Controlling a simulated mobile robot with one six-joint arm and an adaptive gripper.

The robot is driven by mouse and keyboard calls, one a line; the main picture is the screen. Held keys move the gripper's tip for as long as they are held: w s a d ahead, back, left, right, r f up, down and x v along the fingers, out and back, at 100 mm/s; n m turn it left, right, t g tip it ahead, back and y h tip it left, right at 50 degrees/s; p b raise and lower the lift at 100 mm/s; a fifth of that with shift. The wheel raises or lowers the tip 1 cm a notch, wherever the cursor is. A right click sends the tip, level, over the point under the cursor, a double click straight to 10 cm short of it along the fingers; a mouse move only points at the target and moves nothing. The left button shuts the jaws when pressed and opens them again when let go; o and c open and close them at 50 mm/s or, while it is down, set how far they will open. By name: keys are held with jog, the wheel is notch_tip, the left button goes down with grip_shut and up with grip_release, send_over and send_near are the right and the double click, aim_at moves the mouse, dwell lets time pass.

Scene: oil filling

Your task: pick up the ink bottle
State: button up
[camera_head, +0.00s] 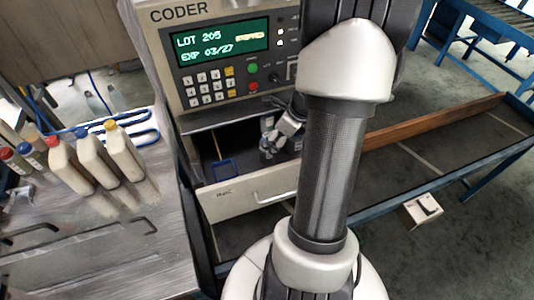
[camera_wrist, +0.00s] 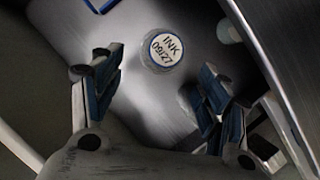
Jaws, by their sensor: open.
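Nothing is between the fingers, and I see no contact with the bottle. In the head view my gripper (camera_head: 283,138) is down in the open drawer (camera_head: 240,194) under the coder. The bottle cannot be made out clearly there.
The coder (camera_head: 222,58) stands above the drawer. A blue frame-like item (camera_head: 222,168) lies in the drawer's left part. Drawer walls stand close around my gripper. Several bottles, including a yellow-capped one (camera_head: 122,150), stand on the metal bench (camera_head: 90,240) at left.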

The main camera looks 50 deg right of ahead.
aim_at(266, 135)
jog(key=b+x, duration=0.1)
jog(key=x, duration=0.1)
jog(key=b+x, duration=0.1)
jog(key=x, duration=0.2)
jog(key=b+x, duration=0.1)
jog(key=x, duration=0.1)
jog(key=shift+w+f, duration=0.1)
jog(key=shift+w, duration=0.25)
jog(key=c, duration=1.3)
notch_tip(266, 135, up, 7)
jog(key=p, duration=0.4)
jog(key=w+a, duration=0.2)
jog(key=a, duration=0.3)
jog(key=w+a, duration=0.2)
jog(key=a, duration=0.4)
jog(key=w+a, duration=0.2)
jog(key=a, duration=0.4)
jog(key=shift+p, duration=0.4)
